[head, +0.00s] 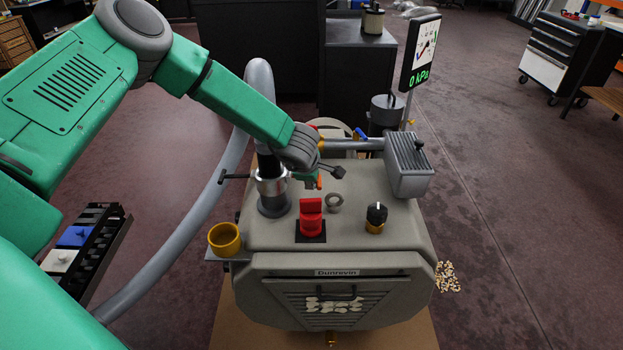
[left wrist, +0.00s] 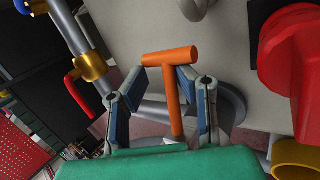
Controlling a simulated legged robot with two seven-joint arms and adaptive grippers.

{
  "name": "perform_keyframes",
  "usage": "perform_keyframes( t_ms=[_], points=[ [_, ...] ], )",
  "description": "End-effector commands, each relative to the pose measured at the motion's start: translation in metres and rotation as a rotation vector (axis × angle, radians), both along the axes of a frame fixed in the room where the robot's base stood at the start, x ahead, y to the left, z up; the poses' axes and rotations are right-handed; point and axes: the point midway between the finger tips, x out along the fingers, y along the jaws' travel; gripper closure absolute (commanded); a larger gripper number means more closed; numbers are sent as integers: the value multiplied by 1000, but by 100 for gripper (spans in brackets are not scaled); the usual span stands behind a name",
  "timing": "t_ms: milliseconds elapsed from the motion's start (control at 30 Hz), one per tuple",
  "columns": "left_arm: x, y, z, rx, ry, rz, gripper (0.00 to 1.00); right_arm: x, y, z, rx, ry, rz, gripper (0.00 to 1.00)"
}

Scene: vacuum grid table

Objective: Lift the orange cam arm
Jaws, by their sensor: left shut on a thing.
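The orange cam arm (left wrist: 174,90) is T-shaped, with a crossbar on a straight stem, and stands between the fingers of my left gripper (left wrist: 164,82) in the left wrist view. The gripper is shut on it, though the exact contact is hard to see. In the head view only a small orange bit of the cam arm (head: 319,183) shows below my left gripper (head: 311,176), above the grey machine's top (head: 270,230). The arm's lower end is hidden. My right gripper is not in view.
A red switch (head: 311,215), a black knob (head: 376,214) and a grey ring (head: 335,200) are close by on the machine top. A metal-collared post (head: 272,188) with side bars stands left. A yellow cup (head: 224,238) sits at the left edge. A gauge screen (head: 421,52) reads 0 kPa.

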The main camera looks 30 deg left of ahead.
Motion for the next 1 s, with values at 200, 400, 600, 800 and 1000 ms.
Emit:
perform_keyframes(
  t_ms=[200, 400, 600, 800, 1000],
  points=[
    [6, 4, 11, -105, -83, 8, 100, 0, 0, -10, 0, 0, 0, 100],
    [6, 3, 15, -162, -118, 5, 100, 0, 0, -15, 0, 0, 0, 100],
    [6, 3, 17, -183, -133, 3, 100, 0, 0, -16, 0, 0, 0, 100],
    [7, 2, 18, -186, -136, 4, 100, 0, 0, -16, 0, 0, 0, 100],
    [7, 2, 19, -186, -135, 3, 73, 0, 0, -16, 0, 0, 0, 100]
  ],
)
